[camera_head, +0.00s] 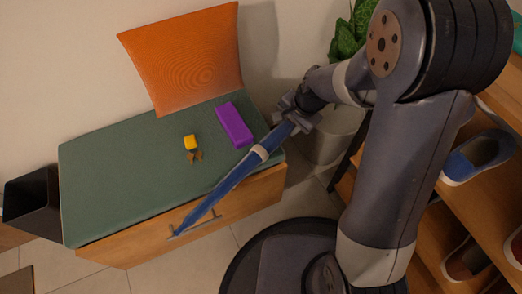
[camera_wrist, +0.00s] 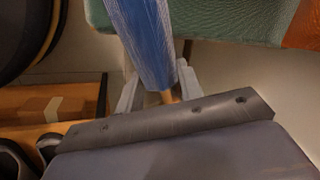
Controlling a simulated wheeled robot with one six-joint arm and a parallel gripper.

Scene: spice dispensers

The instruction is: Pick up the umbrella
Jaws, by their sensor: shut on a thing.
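The umbrella (camera_head: 226,184) is long, blue and folded, with a pale band near its upper end. My gripper (camera_head: 289,121) is shut on its upper end, and the umbrella slants down and left from there. It appears to cross in front of the green-topped bench (camera_head: 120,175); I cannot tell whether it touches the bench. In the wrist view the umbrella (camera_wrist: 146,40) runs up from between the two grey fingers of my gripper (camera_wrist: 155,92), and a tan part of it shows at the fingers.
On the bench are an orange cushion (camera_head: 187,55), a purple box (camera_head: 234,125) and a small yellow object (camera_head: 190,142). A black bin (camera_head: 33,203) stands left of the bench. A potted plant (camera_head: 348,35) is behind my arm. A shoe rack with shoes (camera_head: 478,157) is at right.

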